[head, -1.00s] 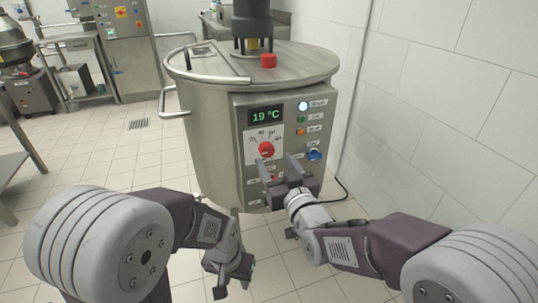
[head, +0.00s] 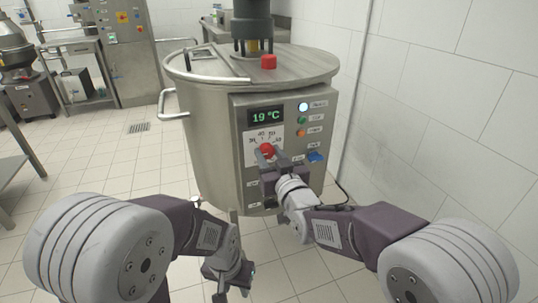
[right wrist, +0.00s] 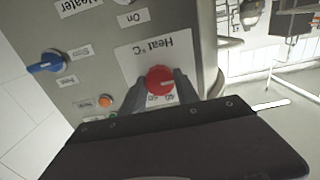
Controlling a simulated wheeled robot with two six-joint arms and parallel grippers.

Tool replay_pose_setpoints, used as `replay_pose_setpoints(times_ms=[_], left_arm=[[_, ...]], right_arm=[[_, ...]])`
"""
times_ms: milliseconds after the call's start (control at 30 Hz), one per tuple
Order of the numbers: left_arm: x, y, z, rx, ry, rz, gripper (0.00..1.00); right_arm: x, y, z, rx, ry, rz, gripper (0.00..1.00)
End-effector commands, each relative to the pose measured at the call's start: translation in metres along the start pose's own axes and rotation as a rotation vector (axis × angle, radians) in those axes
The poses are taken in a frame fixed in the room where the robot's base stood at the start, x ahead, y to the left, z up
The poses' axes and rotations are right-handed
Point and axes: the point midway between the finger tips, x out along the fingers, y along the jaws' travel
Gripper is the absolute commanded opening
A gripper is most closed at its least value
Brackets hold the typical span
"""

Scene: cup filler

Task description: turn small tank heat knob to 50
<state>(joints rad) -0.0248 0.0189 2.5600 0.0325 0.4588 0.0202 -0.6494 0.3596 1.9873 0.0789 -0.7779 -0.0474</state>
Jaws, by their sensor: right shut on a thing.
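The small tank (head: 208,130) is a steel vessel with a control panel on its front. Its red heat knob (head: 267,150) sits on a white scale plate below a green display (head: 266,116) reading 19 °C. My right gripper (head: 271,160) is at the knob, and its fingers hide part of it and the scale. In the right wrist view the red knob (right wrist: 160,79) sits between the two fingers, shut on it, with the "Heat °C" label upside down. My left gripper (head: 229,276) hangs low in front of the tank, away from the panel; its opening is unclear.
A blue switch (head: 316,157) is just right of the right gripper. Several coloured lights (head: 302,119) line the panel's right side. A red button (head: 268,62) stands on the lid.

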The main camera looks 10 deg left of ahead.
Motion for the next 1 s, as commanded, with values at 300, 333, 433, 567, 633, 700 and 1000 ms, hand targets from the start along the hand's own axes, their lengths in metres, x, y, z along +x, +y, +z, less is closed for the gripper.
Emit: replay_pose_setpoints(times_ms=[300, 333, 433, 567, 633, 700, 1000], left_arm=[[0.005, 0.000, 0.001, 0.000, 0.000, 0.000, 0.36], [0.006, 0.000, 0.001, 0.000, 0.000, 0.000, 0.36], [0.009, 0.000, 0.001, 0.000, 0.000, 0.000, 0.36], [0.013, 0.000, 0.001, 0.000, 0.000, 0.000, 0.36], [0.015, 0.000, 0.002, 0.000, 0.000, 0.000, 0.36], [0.017, 0.000, 0.002, 0.000, 0.000, 0.000, 0.36], [0.026, -0.001, 0.003, 0.000, 0.000, 0.000, 0.36]], right_arm=[[0.000, 0.000, 0.001, 0.143, 0.000, 0.000, 0.00], [0.000, 0.000, 0.002, 0.168, 0.000, 0.000, 0.00], [0.000, 0.000, 0.002, 0.256, 0.000, 0.000, 0.00], [0.000, 0.000, 0.002, 0.380, -0.001, 0.000, 0.00], [0.000, 0.000, 0.002, 0.447, 0.000, 0.000, 0.00], [0.000, 0.000, 0.002, 0.514, 0.000, 0.000, 0.00], [0.000, 0.000, 0.003, 0.799, -0.001, 0.000, 0.00]])
